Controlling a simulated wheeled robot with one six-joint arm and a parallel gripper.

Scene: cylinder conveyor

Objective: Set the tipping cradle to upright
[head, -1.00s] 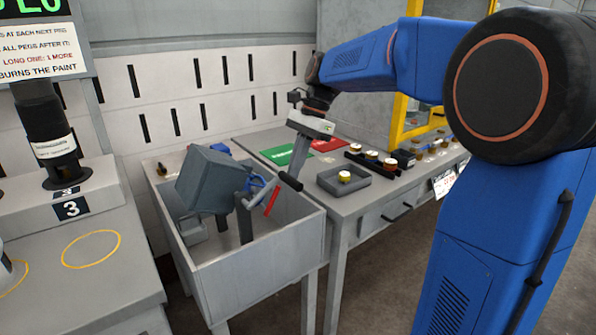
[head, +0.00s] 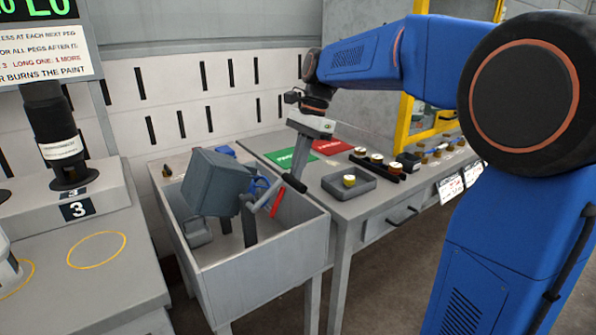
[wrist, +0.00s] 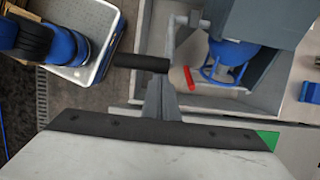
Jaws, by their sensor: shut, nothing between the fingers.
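The tipping cradle (head: 212,183) is a grey box hung on posts inside a grey open bin (head: 265,247). It is tilted, not upright. A lever with a black handle (head: 294,183) comes off its right side; the handle also shows in the wrist view (wrist: 140,62). My gripper (head: 298,172) points down at the handle from above, its fingers shut and empty. In the wrist view the fingers (wrist: 157,98) end right beside the handle; I cannot tell whether they touch it.
A blue wire frame (wrist: 225,62) and a red bar (head: 277,202) are beside the cradle in the bin. A bench to the right holds green (head: 290,158) and red (head: 331,147) mats and a grey tray (head: 366,190) with a cylinder. A numbered station (head: 90,215) stands left.

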